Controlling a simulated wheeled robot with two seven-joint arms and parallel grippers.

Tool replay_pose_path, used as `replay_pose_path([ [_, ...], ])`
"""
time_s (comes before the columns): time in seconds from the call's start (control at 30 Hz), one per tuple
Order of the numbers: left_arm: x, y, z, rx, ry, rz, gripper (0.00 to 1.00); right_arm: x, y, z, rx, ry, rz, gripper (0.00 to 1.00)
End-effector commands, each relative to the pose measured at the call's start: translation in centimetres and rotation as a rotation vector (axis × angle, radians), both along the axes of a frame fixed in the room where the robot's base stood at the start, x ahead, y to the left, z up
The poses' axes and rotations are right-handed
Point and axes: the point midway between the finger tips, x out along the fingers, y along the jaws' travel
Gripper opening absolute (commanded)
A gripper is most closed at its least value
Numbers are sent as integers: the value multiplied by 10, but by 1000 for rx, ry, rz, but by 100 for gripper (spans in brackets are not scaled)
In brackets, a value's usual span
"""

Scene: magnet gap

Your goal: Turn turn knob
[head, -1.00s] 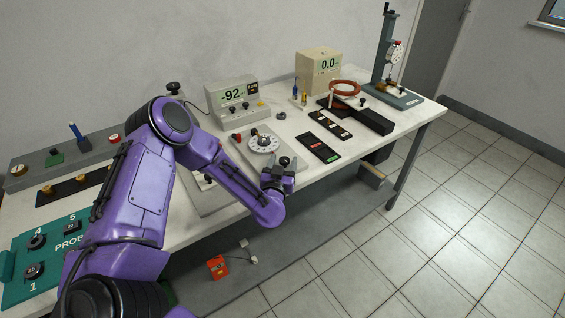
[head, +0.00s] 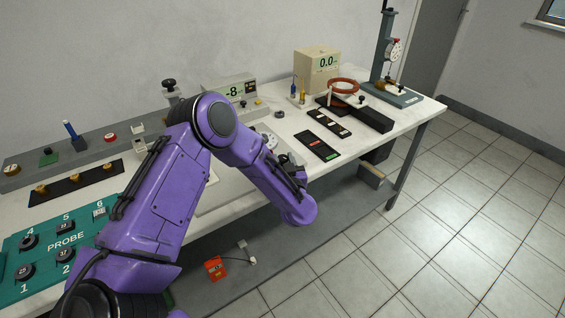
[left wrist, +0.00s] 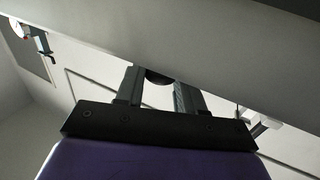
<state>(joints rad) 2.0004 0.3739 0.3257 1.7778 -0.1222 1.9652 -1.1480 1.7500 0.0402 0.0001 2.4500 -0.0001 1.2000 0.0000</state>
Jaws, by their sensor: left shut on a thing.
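In the left wrist view, a dark round knob (left wrist: 158,77) sits between the two fingers of my left gripper (left wrist: 157,86), which is shut on it. Only part of the knob shows. In the head view my purple left forearm crosses the front of the bench, and my left gripper (head: 292,172) shows only partly behind it; the knob is hidden there. The white dial (head: 269,140) beside it is mostly covered by my arm. The meter (head: 235,92) behind reads -8. My right gripper is not in view.
A teal PROBE panel (head: 60,240) lies at the left front. A black strip with coloured marks (head: 318,145), a beige 0.0 display box (head: 316,68) and a gauge stand (head: 390,55) stand to the right. An orange-red box (head: 215,268) is below the bench.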

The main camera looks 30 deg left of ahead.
Motion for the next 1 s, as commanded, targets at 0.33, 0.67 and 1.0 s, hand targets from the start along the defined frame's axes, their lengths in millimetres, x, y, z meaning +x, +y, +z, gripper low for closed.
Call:
replay_pose_path([
  [0.33, 0, 0, 1, -1, -1, -2, 60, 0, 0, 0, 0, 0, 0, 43],
  [0.67, -9, -11, 0, -1, 0, -7, 60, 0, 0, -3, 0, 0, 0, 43],
  [1.0, -62, -65, -1, 1, -1, -7, 60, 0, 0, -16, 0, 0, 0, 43],
])
